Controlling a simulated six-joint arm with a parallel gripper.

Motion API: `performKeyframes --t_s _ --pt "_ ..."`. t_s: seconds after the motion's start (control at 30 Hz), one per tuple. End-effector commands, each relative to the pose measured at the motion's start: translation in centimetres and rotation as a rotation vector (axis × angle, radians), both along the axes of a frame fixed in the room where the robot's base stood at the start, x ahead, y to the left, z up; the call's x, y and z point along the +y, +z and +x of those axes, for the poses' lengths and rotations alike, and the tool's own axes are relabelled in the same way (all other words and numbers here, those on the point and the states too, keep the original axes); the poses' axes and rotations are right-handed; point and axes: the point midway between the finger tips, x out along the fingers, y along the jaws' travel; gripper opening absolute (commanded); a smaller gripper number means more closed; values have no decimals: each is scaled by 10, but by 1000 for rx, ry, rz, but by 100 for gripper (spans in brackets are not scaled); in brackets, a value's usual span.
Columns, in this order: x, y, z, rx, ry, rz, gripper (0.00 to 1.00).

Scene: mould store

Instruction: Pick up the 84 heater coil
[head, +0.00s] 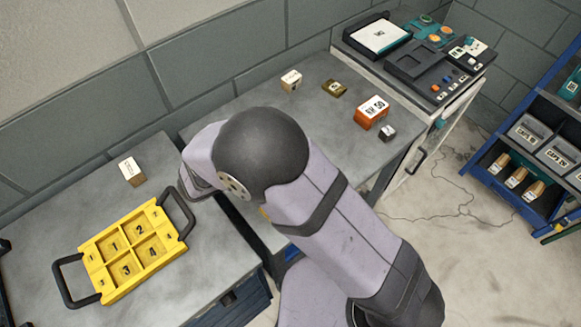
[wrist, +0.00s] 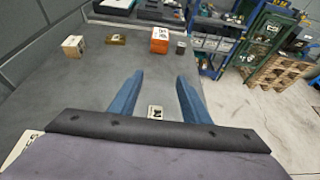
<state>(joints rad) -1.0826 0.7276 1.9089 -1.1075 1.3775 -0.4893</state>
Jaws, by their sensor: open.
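I cannot read a clear 84 on any label, so I cannot tell for sure which piece is the heater coil. In the wrist view my gripper (wrist: 160,76) is open, its two blue fingers apart with nothing gripped. A small piece with a white label (wrist: 155,112) lies low between the fingers, partly hidden by the gripper body; its label is too small to read. In the head view my arm hides the gripper and this piece. Farther off stand a beige block (head: 291,80), a brass-coloured block (head: 334,89), an orange block (head: 371,112) and a dark cube (head: 387,132).
A yellow tray (head: 112,292) with numbered compartments sits on the left bench, a white-topped block (head: 131,170) behind it. A machine with a control panel (head: 440,62) stands at the back right. A blue shelf (head: 500,205) with bins is at the right. A wall runs behind the benches.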

Motion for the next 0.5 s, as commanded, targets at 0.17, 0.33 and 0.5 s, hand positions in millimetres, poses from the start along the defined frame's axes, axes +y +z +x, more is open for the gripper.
performKeyframes --t_s 0.17,0.33,0.5 --pt "0 -7 0 2 -1 -2 43" --pt "-1 -24 0 2 -3 0 43" --pt "-1 -36 0 1 -3 1 43"
